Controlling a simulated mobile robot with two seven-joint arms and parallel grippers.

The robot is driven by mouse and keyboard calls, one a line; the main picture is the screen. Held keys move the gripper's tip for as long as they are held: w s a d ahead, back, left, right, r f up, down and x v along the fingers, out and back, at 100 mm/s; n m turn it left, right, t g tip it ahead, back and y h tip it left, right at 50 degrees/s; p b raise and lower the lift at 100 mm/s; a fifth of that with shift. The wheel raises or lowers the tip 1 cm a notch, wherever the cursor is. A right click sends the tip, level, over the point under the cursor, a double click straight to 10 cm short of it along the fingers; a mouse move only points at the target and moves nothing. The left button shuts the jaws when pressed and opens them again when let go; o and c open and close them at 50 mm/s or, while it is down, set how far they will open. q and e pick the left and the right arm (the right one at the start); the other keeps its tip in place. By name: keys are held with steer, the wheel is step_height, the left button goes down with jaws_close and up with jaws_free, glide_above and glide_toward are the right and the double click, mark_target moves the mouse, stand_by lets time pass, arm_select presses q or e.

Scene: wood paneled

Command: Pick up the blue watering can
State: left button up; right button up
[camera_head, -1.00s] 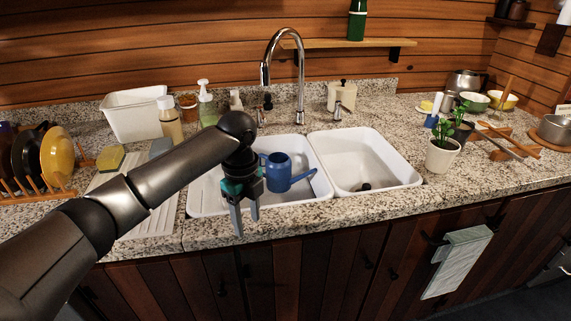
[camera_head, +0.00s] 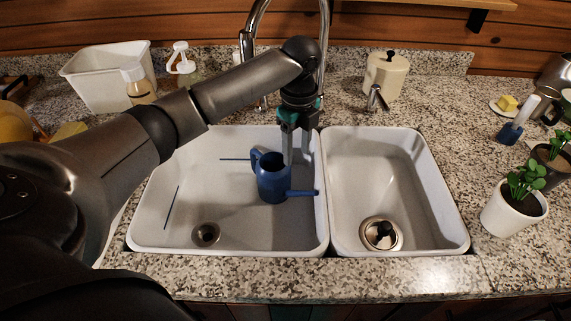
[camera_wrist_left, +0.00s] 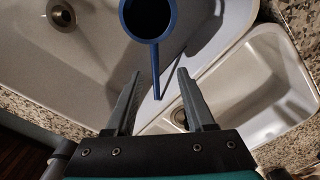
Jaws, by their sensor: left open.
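The blue watering can (camera_head: 272,182) stands upright in the left basin of the sink (camera_head: 200,235), near the divider. Its handle is on the left and its spout points right toward the divider. My left gripper (camera_head: 298,160) is open and points down above the can, over its right side. In the left wrist view, the can's round opening (camera_wrist_left: 149,18) is at the top, and its spout runs down toward the gap between my open fingers (camera_wrist_left: 158,88). The jaws are empty. My right gripper is in neither view.
The right basin (camera_head: 375,180) is beside the can, with a drain in it. The chrome faucet (camera_head: 250,40) rises behind my gripper. A soap dispenser (camera_head: 385,75) stands behind the sink, and a potted plant (camera_head: 515,208) stands right of it. A white bin (camera_head: 105,80) is at the back left.

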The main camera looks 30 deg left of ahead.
arm_select(q)
steer(key=b, duration=0.1)
glide_above(293, 194)
steer(key=w, duration=0.1)
steer(key=f, duration=0.5)
steer(key=shift+w+a, duration=0.2)
steer(key=shift+a, duration=0.1)
step_height(293, 194, down, 4)
steer(key=shift+w+f+b, duration=0.1)
steer(key=shift+b, duration=0.5)
steer(key=shift+f, duration=0.6)
steer(key=f, duration=0.1)
steer(key=f+b, duration=0.1)
steer(key=f, duration=0.2)
steer(key=shift+s+f+b, duration=0.3)
steer(key=shift+s+f, duration=0.05)
steer(key=shift+s, duration=0.05)
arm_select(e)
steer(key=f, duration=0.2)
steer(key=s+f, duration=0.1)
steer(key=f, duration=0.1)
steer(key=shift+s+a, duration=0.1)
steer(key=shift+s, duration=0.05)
arm_select(q)
steer(key=shift+r, duration=0.1)
jaws_close()
